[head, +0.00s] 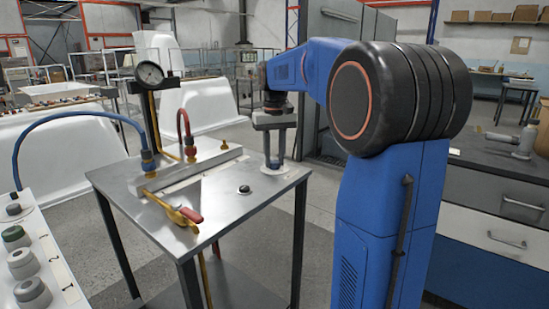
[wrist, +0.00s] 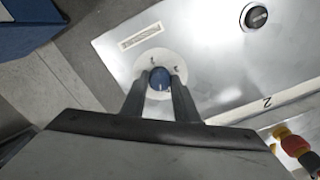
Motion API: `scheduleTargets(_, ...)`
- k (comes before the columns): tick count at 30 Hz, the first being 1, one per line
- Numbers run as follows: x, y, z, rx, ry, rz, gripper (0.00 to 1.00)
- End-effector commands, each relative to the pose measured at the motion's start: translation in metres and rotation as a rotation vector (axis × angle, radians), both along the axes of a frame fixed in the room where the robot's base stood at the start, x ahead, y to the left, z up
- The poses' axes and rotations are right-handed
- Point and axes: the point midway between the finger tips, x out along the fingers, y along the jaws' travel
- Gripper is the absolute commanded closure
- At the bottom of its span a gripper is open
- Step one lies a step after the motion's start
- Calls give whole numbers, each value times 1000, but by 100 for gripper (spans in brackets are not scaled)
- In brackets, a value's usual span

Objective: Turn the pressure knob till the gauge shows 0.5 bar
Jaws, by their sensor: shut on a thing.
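The pressure knob (wrist: 160,77) is a blue knob with a pale line, on a round white scale plate (wrist: 151,59) set in the steel table top. My gripper (wrist: 159,88) points down over it, with one finger on each side, shut on the knob. In the head view my gripper (head: 273,162) stands at the table's far right corner. Its fingers hide the knob there; part of the white plate (head: 264,171) shows. The gauge (head: 149,74) is a round dial on a post at the table's back left. Its needle is too small to read.
The steel table (head: 225,225) carries a red-handled valve (head: 187,214), a black button (head: 244,189), and red (head: 184,124) and blue (head: 75,118) hoses. A control panel (head: 50,270) stands at front left. White tub shells (head: 205,100) stand behind. A grey bench (head: 500,165) is at right.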

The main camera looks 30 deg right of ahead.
Motion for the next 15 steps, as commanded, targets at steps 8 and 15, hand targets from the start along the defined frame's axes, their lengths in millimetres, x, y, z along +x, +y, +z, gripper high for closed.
scheduleTargets(8,0,0,0,0,-1,-74,95)
scheduleTargets(15,0,0,0,0,-1,-73,70)
